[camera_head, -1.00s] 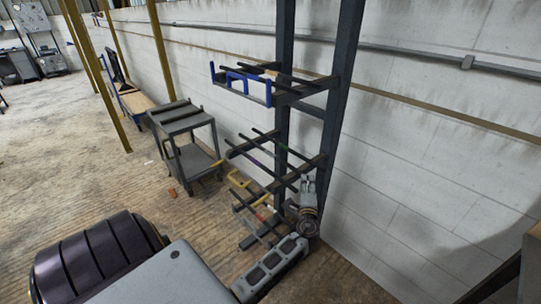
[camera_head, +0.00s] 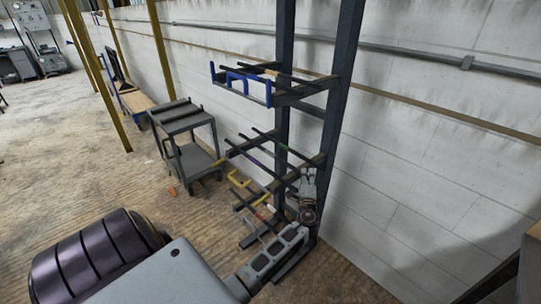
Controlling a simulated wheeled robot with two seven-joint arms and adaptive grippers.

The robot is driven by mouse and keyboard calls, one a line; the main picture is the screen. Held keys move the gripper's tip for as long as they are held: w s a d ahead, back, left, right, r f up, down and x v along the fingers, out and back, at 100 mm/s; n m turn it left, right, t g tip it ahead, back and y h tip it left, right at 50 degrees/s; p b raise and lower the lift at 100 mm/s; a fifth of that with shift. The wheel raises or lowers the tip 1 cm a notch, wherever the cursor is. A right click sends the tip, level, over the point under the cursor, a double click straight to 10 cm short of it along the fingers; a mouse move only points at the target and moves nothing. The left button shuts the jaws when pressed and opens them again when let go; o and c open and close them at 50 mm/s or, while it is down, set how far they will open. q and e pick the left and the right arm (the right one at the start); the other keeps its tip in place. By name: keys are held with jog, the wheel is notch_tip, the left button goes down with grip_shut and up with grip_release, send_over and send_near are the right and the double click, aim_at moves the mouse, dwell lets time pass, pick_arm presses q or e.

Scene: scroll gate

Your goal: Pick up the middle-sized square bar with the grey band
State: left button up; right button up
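A dark upright rack (camera_head: 341,115) stands against the wall and carries several thin dark bars (camera_head: 263,160) on its arms at the middle and lower levels. Small coloured marks show on some bars, but they are too small to tell which one has a grey band. My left gripper (camera_head: 309,174) is at the rack's middle level, close to its post and to the right ends of the bars. It is too small to tell whether its fingers are open or shut, or touch a bar. My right gripper is not in view.
Yellow hooked pieces (camera_head: 238,179) show at the lower level. A grey two-shelf cart (camera_head: 187,139) stands left of the rack. The white block wall (camera_head: 430,150) is close behind. Open floor (camera_head: 70,160) lies to the left.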

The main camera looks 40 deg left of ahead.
pick_arm(q)
grip_shut()
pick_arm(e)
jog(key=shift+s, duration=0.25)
pick_arm(q)
jog(key=shift+r, duration=0.1)
jog(key=shift+r, duration=0.1)
